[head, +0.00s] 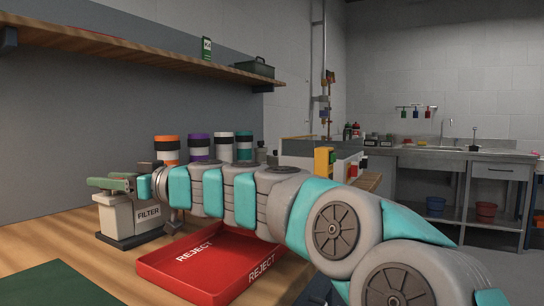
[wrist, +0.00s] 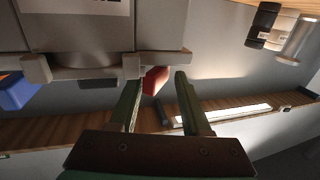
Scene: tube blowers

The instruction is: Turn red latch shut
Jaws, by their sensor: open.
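The red latch (wrist: 155,78) shows in the wrist view as a small red block at the edge of a pale grey housing (wrist: 160,25). My gripper (wrist: 159,80) is open, with its two green fingers pointing at the housing. The latch appears between the fingertips, nearer the left one; I cannot tell whether they touch. In the head view my gripper (head: 112,184) is over the top of the white box marked FILTER (head: 135,215). The red latch cannot be made out there.
A red REJECT tray (head: 215,265) lies on the wooden bench below my arm. Several colour-banded canisters (head: 166,150) stand behind. A wooden shelf (head: 130,50) runs along the wall above. A blue part (wrist: 17,91) is at the wrist view's left.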

